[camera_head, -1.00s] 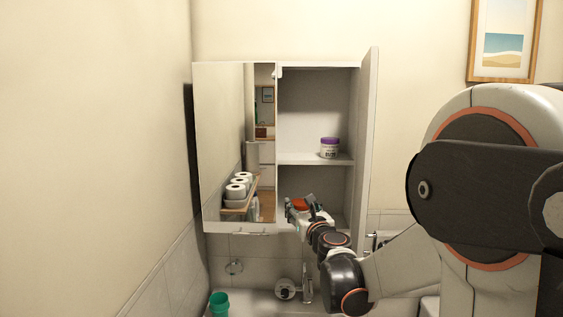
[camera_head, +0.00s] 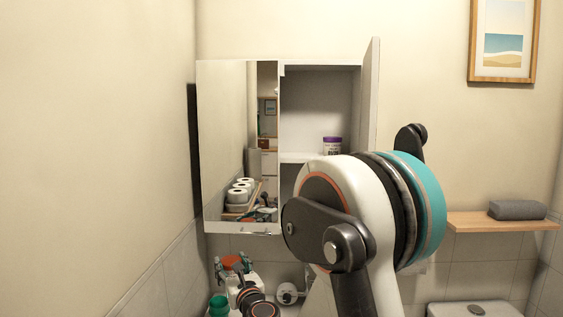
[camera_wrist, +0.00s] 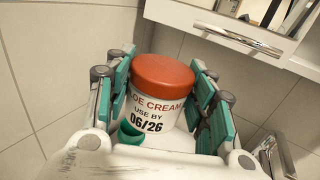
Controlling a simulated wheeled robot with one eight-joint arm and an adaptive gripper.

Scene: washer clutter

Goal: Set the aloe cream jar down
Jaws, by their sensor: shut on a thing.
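The aloe cream jar (camera_wrist: 155,106) is white with an orange-red lid and reads "use by 06/26" in the wrist view. My gripper (camera_wrist: 163,78) is shut on it, with a teal-padded finger on each side. In the head view my gripper (camera_head: 233,270) is low at the left, below the mirrored cabinet door and above the sink area. There the jar's orange lid (camera_head: 231,262) shows between the fingers. The jar's underside and what lies directly below it are hidden.
A green cup (camera_head: 219,302) stands close below my gripper. The wall cabinet (camera_head: 318,68) is open at right; a purple-lidded jar (camera_head: 332,146) stands on its shelf. A faucet (camera_wrist: 275,155) is at the wrist view's lower right. A wooden shelf (camera_head: 500,222) holds a grey towel (camera_head: 517,210).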

